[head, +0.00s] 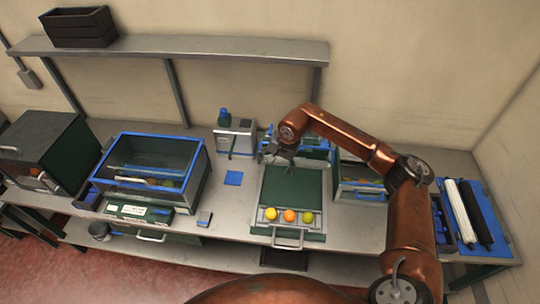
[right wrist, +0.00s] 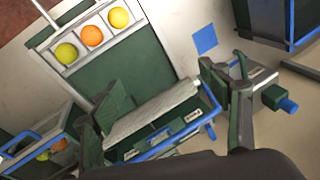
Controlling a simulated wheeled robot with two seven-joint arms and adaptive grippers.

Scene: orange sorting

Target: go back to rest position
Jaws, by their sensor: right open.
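My right gripper (head: 284,158) is above the back edge of the green tray (head: 291,185), in front of the blue-framed bin (head: 318,150). In the right wrist view its two fingers (right wrist: 172,100) are wide apart with nothing held between them. A yellow fruit (head: 270,213), an orange one (head: 289,216) and a yellow-green one (head: 308,218) sit in a row in the pale strip at the tray's front. They show at the top left of the right wrist view, apart from the fingers. My left gripper is not in view.
A blue-rimmed clear box (head: 150,139) stands left on the bench. Another bin (head: 357,190), with fruit inside, stands right of the tray. A grey dispenser (head: 234,140) is at the back, near a blue square (head: 234,178). A shelf (head: 180,47) runs above.

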